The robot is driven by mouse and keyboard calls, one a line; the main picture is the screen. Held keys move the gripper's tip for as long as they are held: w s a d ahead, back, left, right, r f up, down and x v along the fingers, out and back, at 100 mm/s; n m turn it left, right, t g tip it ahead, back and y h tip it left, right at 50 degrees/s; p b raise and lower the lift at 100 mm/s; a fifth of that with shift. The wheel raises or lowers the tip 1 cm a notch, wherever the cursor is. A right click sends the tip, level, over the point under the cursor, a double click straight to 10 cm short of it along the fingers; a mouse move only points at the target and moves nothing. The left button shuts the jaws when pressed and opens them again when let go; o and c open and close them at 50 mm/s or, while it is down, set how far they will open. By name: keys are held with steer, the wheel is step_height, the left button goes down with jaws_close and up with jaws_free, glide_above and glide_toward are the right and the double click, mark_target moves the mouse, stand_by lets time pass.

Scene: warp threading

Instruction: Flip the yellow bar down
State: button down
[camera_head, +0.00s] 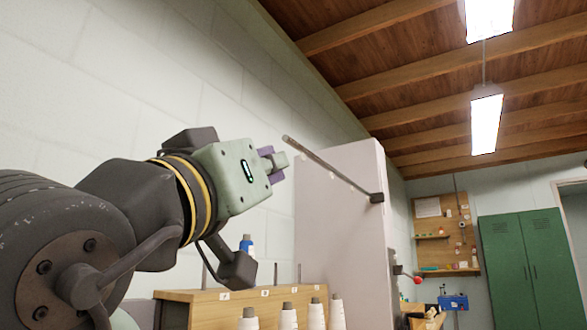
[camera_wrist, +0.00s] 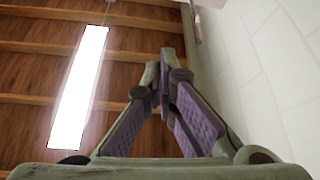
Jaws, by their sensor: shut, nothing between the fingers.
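A thin bar (camera_head: 332,168) sticks out from a dark mount (camera_head: 376,197) on the pale tall panel (camera_head: 340,225). It slants up and to the left to a free end; it looks grey-brown here, and no clearly yellow bar shows. My gripper (camera_head: 280,164) is just left of and slightly below the bar's free end in the head view. I cannot tell whether they touch. In the wrist view my gripper (camera_wrist: 166,62) has its purple-padded fingers together at the tips, with nothing between them. The bar cannot be made out in the wrist view.
Several white thread cones (camera_head: 288,316) stand before a wooden rack (camera_head: 190,296) below my gripper. A blue-labelled bottle (camera_head: 246,246) stands behind. Green lockers (camera_head: 531,265) and a pegboard (camera_head: 445,232) are far right. A block wall (camera_head: 100,70) is on the left.

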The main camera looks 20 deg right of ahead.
steer(key=shift+s+a+f, duration=0.15)
steer(key=shift+a+f, duration=0.05)
steer(key=shift+a, duration=0.4)
steer(key=shift+s+a+f, duration=0.1)
steer(key=shift+a+f, duration=0.05)
steer(key=shift+a, duration=0.45)
